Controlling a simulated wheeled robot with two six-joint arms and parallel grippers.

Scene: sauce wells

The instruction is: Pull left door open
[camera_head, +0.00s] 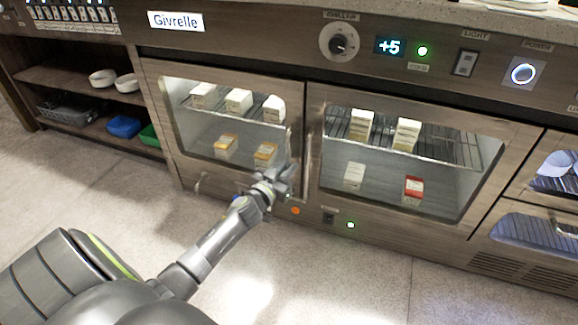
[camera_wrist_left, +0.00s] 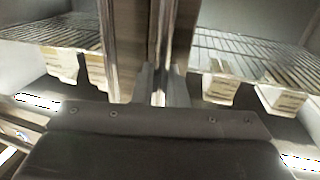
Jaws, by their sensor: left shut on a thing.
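The left door (camera_head: 222,79) of the under-counter chiller has a wooden frame and a glass pane. It looks flush with the front, though a slight gap would be hard to tell. A slim vertical metal handle (camera_head: 289,143) runs along its right side; in the wrist view a metal bar (camera_wrist_left: 158,96) stands between my fingers. My left gripper (camera_head: 284,180) is at the handle's lower part, shut on it. In the wrist view the left gripper (camera_wrist_left: 161,88) has one finger on each side of the bar. My right gripper is not in view.
The right door (camera_head: 400,97) looks shut, its handle (camera_head: 308,150) close beside the left one. Cartons (camera_head: 238,101) stand on racks behind the glass. Open shelves (camera_head: 75,78) with bowls are at left. The floor (camera_head: 370,270) in front is clear.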

